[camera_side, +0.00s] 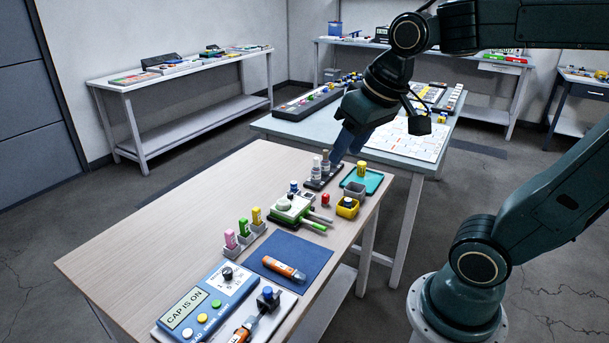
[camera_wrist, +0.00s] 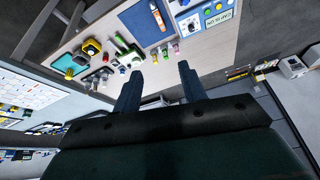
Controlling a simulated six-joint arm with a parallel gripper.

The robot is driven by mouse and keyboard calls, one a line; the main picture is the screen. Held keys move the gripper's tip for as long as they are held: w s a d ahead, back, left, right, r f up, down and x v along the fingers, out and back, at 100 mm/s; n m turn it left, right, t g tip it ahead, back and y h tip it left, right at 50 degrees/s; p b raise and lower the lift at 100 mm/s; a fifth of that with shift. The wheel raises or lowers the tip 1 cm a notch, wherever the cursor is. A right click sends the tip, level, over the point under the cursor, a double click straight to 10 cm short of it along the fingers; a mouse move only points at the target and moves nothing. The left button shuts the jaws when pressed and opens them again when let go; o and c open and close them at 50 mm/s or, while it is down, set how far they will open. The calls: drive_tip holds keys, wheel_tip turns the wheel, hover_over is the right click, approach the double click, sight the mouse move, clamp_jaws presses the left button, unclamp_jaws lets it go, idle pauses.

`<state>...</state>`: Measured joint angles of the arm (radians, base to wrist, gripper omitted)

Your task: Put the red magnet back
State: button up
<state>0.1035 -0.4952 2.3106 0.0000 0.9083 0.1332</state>
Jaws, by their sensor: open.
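The red magnet is most likely the small red piece (camera_side: 325,199) standing on the wooden table in the side view, between the green-and-white device and the yellow container. It is small there, and its exact shape is hard to tell. My gripper (camera_side: 348,150) hangs above the far end of this table, near the dark rack of bottles (camera_side: 322,180). Its two blue-grey fingers are apart and hold nothing. In the wrist view my gripper (camera_wrist: 157,78) also shows open and empty, with the table items beyond its fingertips.
A yellow container (camera_side: 347,208), a grey bin (camera_side: 354,190) and a teal tray (camera_side: 374,180) crowd the far right corner. Pink, green and yellow bottles (camera_side: 244,227) stand left of the green-and-white device (camera_side: 291,208). A blue mat (camera_side: 308,250) holds an orange pen. The table's left half (camera_side: 170,215) is clear.

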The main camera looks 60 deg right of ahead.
drive_tip(key=s+a+f+n, duration=0.2)
drive_tip(key=s, duration=0.4)
drive_tip(key=shift+s+a+n+t+y, duration=0.2)
drive_tip(key=shift+a+n+t+y, duration=0.1)
drive_tip(key=shift+n+t, duration=0.1)
drive_tip(key=shift+f, duration=0.1)
idle(0.8)
